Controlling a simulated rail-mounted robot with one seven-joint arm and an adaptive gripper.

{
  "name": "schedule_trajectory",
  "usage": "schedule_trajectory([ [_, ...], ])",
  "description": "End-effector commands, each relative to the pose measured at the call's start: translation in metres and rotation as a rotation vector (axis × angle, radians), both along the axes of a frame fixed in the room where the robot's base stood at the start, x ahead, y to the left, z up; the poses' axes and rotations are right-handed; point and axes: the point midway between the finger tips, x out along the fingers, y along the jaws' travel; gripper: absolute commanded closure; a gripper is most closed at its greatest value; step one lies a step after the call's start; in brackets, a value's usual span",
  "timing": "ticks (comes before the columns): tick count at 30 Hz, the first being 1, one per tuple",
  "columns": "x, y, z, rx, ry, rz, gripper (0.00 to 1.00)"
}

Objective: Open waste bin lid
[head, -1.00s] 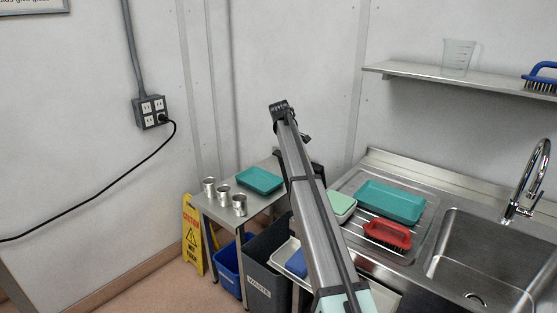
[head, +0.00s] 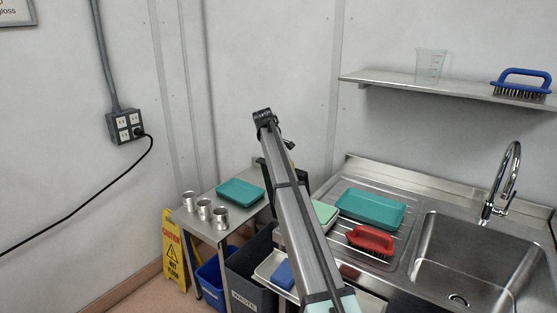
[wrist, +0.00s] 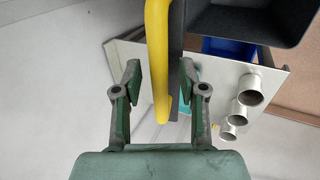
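The dark grey waste bin (head: 249,285), with a white label on its front, stands at the lower middle in the head view, partly behind my arm. In the wrist view its hollow dark body (wrist: 285,22) is at the upper right. A thin dark panel (wrist: 176,50), which looks like the lid seen edge-on, has a yellow handle (wrist: 157,45) along its left side. My gripper (wrist: 160,75) is open, with one finger on each side of the handle and panel. Gaps show on both sides, so it does not hold them. In the head view my arm hides the gripper.
A steel side table (head: 230,222) beside the bin carries several metal cups (head: 204,210) and a teal tray (head: 241,191). A blue bin (head: 209,278) and a yellow caution sign (head: 174,250) stand left. The sink counter (head: 410,180) is close on the right.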

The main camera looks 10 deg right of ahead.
Motion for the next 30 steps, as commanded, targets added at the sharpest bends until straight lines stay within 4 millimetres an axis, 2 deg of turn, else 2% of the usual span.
schedule_trajectory([
  [5, -0.002, 0.002, 0.005, 0.0, 0.0, 0.0, 0.59],
  [8, -0.005, 0.005, 0.015, 0.0, 0.0, 0.0, 0.59],
  [21, -0.029, 0.029, 0.086, 0.0, -0.001, 0.0, 0.59],
  [25, -0.034, 0.033, 0.1, -0.001, -0.001, 0.0, 0.59],
  [30, -0.037, 0.036, 0.108, -0.001, -0.001, 0.0, 0.59],
])
